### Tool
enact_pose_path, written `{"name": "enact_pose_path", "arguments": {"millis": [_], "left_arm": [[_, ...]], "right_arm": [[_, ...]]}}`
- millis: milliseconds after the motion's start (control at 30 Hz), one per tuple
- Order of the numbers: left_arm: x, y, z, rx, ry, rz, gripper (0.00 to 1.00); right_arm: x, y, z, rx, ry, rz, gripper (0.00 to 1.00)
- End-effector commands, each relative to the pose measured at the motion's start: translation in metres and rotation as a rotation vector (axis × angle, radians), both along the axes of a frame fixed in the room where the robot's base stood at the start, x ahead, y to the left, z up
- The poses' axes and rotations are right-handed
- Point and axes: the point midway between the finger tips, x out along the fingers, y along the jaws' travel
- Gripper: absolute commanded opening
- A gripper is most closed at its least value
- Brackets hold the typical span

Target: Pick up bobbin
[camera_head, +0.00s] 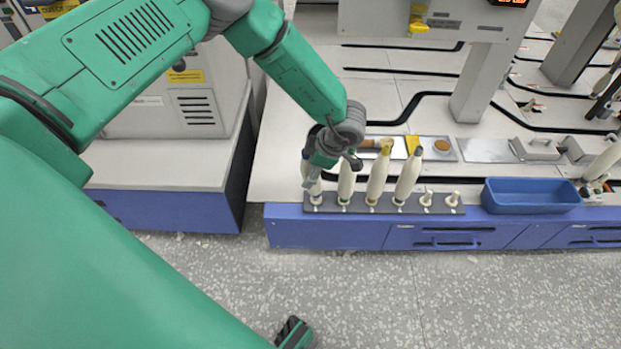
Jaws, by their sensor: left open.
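Several cream bobbins stand upright in a row on a dark grey peg tray (385,208) along the bench's front edge. The leftmost bobbin (314,190) is partly hidden behind my left gripper (335,163). To its right stand a second bobbin (346,182), one with a yellow top (377,177) and one with a grey tip (409,178). Two pegs at the tray's right end hold no tall bobbin. My left gripper is open, over the left end of the row, close to the first two bobbins. Whether it touches either is unclear. My right gripper is not clearly seen.
A blue bin (530,196) stands right of the tray on the white bench (290,150) with blue drawers. A grey post (480,85) rises behind. A grey cabinet (165,145) stands at left. The speckled floor (400,300) in front is clear.

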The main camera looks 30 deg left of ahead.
Motion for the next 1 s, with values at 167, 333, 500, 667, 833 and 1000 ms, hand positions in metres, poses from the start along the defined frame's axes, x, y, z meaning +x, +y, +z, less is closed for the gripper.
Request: {"name": "enact_pose_path", "arguments": {"millis": [167, 333, 500, 667, 833, 1000], "left_arm": [[0.000, 0.002, -0.005, 0.001, -0.002, -0.001, 0.65], [0.000, 0.002, -0.005, 0.000, -0.001, -0.001, 0.37], [0.000, 0.003, -0.005, 0.000, -0.001, -0.001, 0.04], [0.000, 0.003, -0.005, 0.000, -0.001, 0.000, 0.04], [0.001, 0.004, 0.008, 0.001, -0.002, 0.001, 0.04], [0.001, 0.004, 0.044, 0.000, -0.004, 0.001, 0.04]], "right_arm": [[0.000, 0.000, -0.002, 0.000, 0.000, 0.000, 0.00], [0.000, 0.000, -0.002, 0.000, 0.000, 0.000, 0.00], [0.000, 0.000, -0.002, 0.000, 0.000, 0.000, 0.00], [0.000, 0.000, -0.002, 0.000, 0.000, 0.000, 0.00], [0.000, 0.000, 0.004, 0.000, 0.000, 0.000, 0.00], [0.000, 0.000, 0.020, 0.000, 0.000, 0.000, 0.00]]}}
